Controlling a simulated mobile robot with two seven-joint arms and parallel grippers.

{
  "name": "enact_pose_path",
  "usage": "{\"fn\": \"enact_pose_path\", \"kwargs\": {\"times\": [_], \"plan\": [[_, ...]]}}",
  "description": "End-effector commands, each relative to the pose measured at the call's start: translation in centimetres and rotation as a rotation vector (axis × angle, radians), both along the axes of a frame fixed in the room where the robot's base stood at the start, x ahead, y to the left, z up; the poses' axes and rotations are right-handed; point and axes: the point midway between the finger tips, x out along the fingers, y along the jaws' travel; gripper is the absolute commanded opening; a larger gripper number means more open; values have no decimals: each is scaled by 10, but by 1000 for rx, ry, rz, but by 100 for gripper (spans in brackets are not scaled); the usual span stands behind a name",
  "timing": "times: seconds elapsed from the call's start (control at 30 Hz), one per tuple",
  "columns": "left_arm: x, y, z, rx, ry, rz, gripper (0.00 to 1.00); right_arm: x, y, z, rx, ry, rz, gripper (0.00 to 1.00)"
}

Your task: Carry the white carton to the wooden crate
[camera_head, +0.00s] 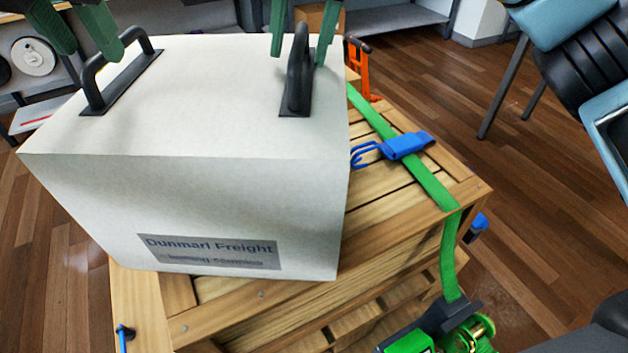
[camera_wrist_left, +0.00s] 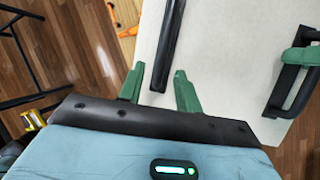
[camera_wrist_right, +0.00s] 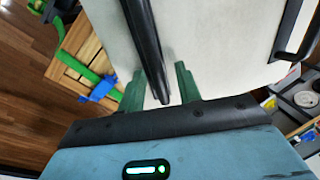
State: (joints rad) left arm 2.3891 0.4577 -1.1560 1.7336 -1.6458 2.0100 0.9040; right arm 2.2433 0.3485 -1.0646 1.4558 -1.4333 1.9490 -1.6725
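The white carton (camera_head: 200,190), labelled "Dunmarl Freight", sits over the left part of the slatted wooden crate (camera_head: 455,190). Whether its underside rests flat on the crate is hidden. It has a black handle on the left (camera_head: 125,70) and one on the right (camera_head: 297,75) of its top. My left gripper (camera_head: 93,54) is open at the left handle; the bar shows between its fingers in the left wrist view (camera_wrist_left: 158,90). My right gripper (camera_head: 298,60) is open astride the right handle; the right wrist view (camera_wrist_right: 158,90) shows gaps beside the bar.
A green strap (camera_head: 405,150) with a blue buckle (camera_head: 405,145) and hook crosses the crate's right part. A green ratchet (camera_head: 445,335) lies at its lower end. An orange tool (camera_head: 360,75) stands behind. Shelves are at upper left, a chair at upper right (camera_head: 575,60).

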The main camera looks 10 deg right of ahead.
Motion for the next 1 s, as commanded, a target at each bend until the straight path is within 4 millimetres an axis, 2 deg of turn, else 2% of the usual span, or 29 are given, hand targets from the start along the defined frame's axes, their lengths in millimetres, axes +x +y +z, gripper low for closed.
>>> {"fn": "enact_pose_path", "kwargs": {"times": [0.03,0.2,0.4,0.6,0.83,1.0], "plan": [[-4,-1,11,0,-6,0,34,0,0,0,0,0,0,34],[-18,-3,39,0,-5,2,34,0,0,0,0,0,0,34],[-29,-5,63,0,-3,1,34,0,0,0,0,0,0,34],[-35,-6,74,0,-1,1,34,0,0,0,0,0,0,34],[-35,-6,75,0,0,0,34,0,0,1,0,0,0,34],[-35,-6,75,0,0,0,34,-1,-3,17,1,-3,-1,34]]}}
